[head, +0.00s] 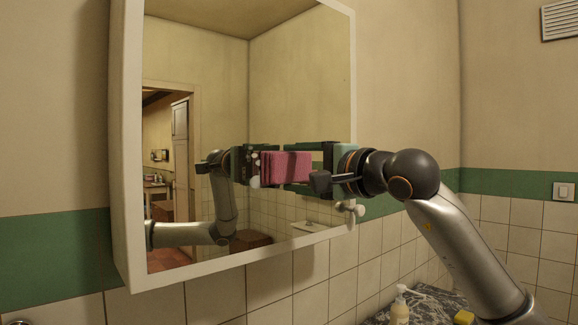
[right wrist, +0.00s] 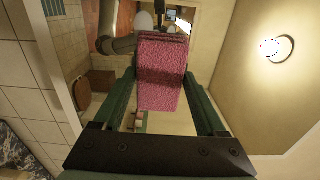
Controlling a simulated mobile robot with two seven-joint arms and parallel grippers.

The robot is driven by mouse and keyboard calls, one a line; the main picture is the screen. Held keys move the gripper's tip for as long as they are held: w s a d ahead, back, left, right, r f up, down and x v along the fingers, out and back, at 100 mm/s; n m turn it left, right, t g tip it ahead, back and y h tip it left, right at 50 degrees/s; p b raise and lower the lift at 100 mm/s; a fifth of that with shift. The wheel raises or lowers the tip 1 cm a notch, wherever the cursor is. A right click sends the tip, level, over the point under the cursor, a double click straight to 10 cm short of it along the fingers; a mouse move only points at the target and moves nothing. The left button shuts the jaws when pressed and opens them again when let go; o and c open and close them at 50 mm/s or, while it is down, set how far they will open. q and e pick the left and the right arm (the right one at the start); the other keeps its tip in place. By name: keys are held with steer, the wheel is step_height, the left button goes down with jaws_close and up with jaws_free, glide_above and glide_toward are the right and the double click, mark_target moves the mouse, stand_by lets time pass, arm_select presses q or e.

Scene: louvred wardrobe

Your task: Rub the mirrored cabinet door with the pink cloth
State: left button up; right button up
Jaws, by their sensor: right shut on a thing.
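The mirrored cabinet door (head: 300,90) is a tall mirror in a white frame on the wall, seen at an angle in the head view. My right gripper (head: 292,167) reaches in from the right, in front of the mirror's lower half. It is shut on the folded pink cloth (head: 288,168), which sticks out toward the glass. The cloth also shows between the fingers in the right wrist view (right wrist: 162,75). The cloth's front meets or nearly meets its reflection; I cannot tell whether it touches. My left gripper is not in view.
Below right, a dark marbled counter (head: 428,305) holds a pump bottle (head: 400,308) and a yellow sponge (head: 464,317). A light switch (head: 563,191) is on the right wall. The mirror reflects my arm and the room.

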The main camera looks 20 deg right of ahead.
mark_target(274, 170)
steer(key=shift+s+a+b, duration=0.1)
steer(key=shift+s+a, duration=0.15)
steer(key=shift+a, duration=0.4)
steer(key=shift+s+a+b, duration=0.15)
steer(key=shift+s+a, duration=0.05)
steer(key=shift+a, duration=0.5)
steer(key=shift+s+a+b, duration=0.1)
steer(key=shift+s+a, duration=0.15)
steer(key=shift+a, duration=0.4)
steer(key=shift+s+a+b, duration=0.2)
steer(key=shift+s+a, duration=0.1)
steer(key=shift+a, duration=0.5)
steer(key=shift+s+a+b, duration=0.15)
steer(key=shift+s+a, duration=0.15)
steer(key=shift+a, duration=0.45)
steer(key=shift+d, duration=0.1)
steer(key=b+v, duration=0.1)
steer(key=v, duration=0.2)
steer(key=shift+s+d+f+b, duration=0.1)
steer(key=shift+s+b, duration=0.05)
steer(key=shift+b, duration=0.15)
steer(key=shift+b+v, duration=0.4)
steer(key=shift+v, duration=0.9)
steer(key=shift+b+v, duration=0.4)
steer(key=shift+v, duration=1.1)
